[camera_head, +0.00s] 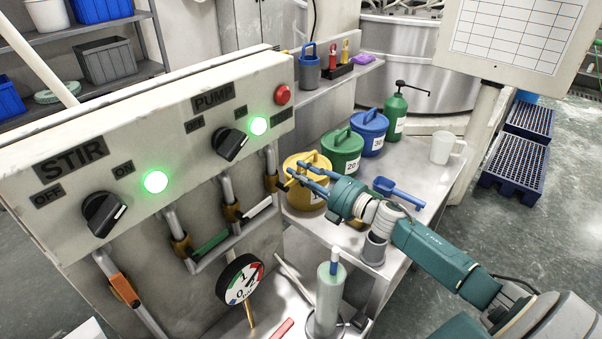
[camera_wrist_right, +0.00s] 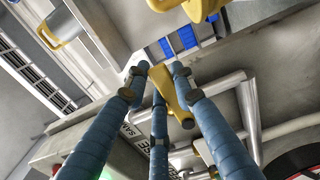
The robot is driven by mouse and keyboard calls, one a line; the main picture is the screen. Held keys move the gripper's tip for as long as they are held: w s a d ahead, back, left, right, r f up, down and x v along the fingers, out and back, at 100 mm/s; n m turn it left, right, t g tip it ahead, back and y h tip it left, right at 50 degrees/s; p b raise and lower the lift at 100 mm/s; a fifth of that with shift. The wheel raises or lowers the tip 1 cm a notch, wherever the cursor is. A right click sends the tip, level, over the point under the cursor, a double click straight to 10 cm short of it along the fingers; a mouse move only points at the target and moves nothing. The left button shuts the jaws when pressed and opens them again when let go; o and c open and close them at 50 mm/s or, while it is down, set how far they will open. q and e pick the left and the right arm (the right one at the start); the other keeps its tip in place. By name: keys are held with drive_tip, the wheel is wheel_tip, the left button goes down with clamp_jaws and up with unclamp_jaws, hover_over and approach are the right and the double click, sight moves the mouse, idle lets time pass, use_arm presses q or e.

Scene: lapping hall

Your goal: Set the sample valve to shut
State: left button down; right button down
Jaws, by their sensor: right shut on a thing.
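My right gripper (camera_head: 298,172) reaches in from the right to the pipes at the right end of the control panel (camera_head: 120,175). In the right wrist view its blue fingers (camera_wrist_right: 160,78) are shut on a flat yellow lever (camera_wrist_right: 174,100) with a hole near its end. The lever sits in front of the pipes, close to a partly readable label starting with "SA" (camera_wrist_right: 127,130). In the head view the fingers overlap the yellow lidded can (camera_head: 302,197) behind, and the lever is hard to make out. Whether the valve stands open or shut is unclear. My left gripper is out of view.
Other valves have green (camera_head: 211,243), white (camera_head: 258,208) and orange (camera_head: 123,290) handles. A pressure gauge (camera_head: 240,280) stands below. The bench holds green (camera_head: 341,157) and blue (camera_head: 368,134) cans, a blue scoop (camera_head: 398,191) and a white jug (camera_head: 446,149). Both panel lamps glow green.

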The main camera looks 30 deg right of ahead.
drive_tip(key=c, duration=1.4)
unclamp_jaws()
drive_tip(key=v, duration=1.2)
